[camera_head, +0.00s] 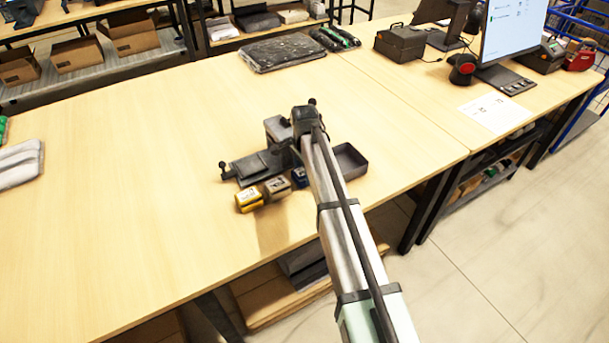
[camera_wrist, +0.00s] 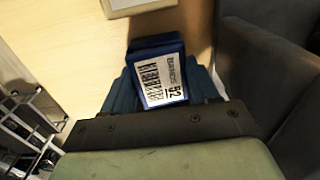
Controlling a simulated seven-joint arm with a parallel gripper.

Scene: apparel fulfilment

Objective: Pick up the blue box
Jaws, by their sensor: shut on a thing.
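The blue box (camera_wrist: 155,48) carries a white barcode label marked 52. It sits between the fingers of my gripper (camera_wrist: 162,82) in the wrist view, and the gripper is shut on it. In the head view a small part of the blue box (camera_head: 299,177) shows beside my arm, at the right end of a short row of small boxes. My arm hides most of the gripper there. I cannot tell whether the box is clear of the table.
A tan box (camera_head: 277,187) and a yellow box (camera_head: 248,199) lie to the left of the blue one. A dark open tray (camera_head: 350,163) stands just right of my arm. The wooden table (camera_head: 120,190) is mostly clear to the left. A bagged dark garment (camera_head: 287,52) lies at the back.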

